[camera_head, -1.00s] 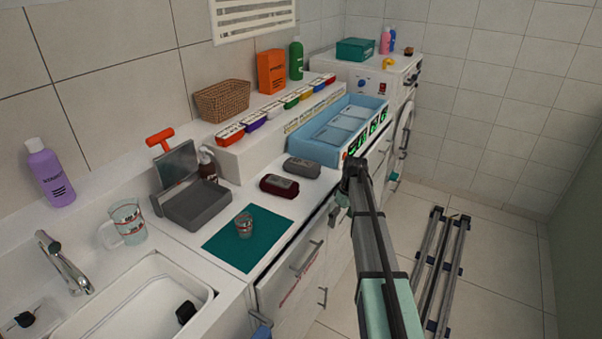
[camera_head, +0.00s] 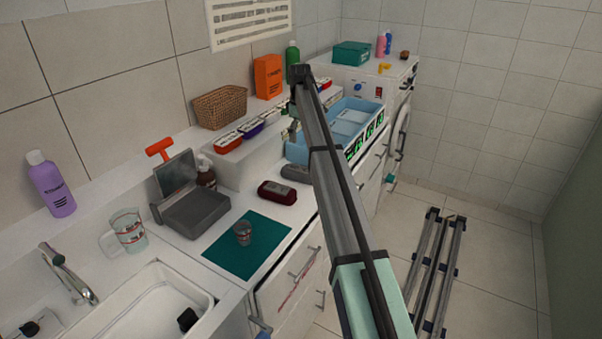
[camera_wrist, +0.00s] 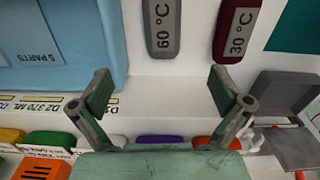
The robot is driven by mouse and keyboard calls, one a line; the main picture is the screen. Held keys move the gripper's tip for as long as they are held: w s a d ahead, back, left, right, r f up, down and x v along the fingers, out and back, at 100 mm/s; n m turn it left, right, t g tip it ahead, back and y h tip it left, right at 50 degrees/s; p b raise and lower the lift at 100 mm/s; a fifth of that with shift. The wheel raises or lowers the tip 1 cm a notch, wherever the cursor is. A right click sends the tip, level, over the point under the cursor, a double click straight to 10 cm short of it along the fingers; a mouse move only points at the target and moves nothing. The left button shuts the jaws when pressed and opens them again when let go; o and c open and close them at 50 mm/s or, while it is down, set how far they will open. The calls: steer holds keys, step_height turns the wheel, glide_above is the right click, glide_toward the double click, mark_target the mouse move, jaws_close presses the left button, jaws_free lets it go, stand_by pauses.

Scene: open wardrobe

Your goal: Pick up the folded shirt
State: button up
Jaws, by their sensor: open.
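I cannot clearly make out a folded shirt. Two soft-looking labelled bundles lie on the white counter. The dark red bundle (camera_head: 277,192) marked 30 °C also shows in the wrist view (camera_wrist: 232,33). The grey bundle (camera_head: 296,172) marked 60 °C is partly behind my arm in the head view and shows in the wrist view (camera_wrist: 163,28). My gripper (camera_wrist: 158,92) is open and empty, its fingers wide apart over bare white surface between the bundles and the row of coloured-lidded boxes. In the head view, my arm mostly hides it.
A blue tray (camera_head: 350,117) stands beside the bundles. Coloured-lidded boxes (camera_head: 251,129) line the raised white ledge. A wicker basket (camera_head: 220,106) and an orange box (camera_head: 268,76) stand behind. A glass (camera_head: 243,232) is on a teal mat (camera_head: 262,255). A grey lidded box (camera_head: 195,213) stands left.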

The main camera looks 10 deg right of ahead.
mark_target(300, 169)
step_height(300, 169, down, 12)
steer(key=p, duration=0.3)
steer(key=shift+r, duration=0.15)
steer(key=shift+s+f+p, duration=0.15)
steer(key=shift+f+p, duration=0.3)
steer(key=shift+f, duration=0.2)
steer(key=shift+a+f+p, duration=0.1)
steer(key=shift+f+p, duration=0.65)
steer(key=shift+f, duration=1.25)
steer(key=shift+s, duration=0.1)
steer(key=c, duration=1.3)
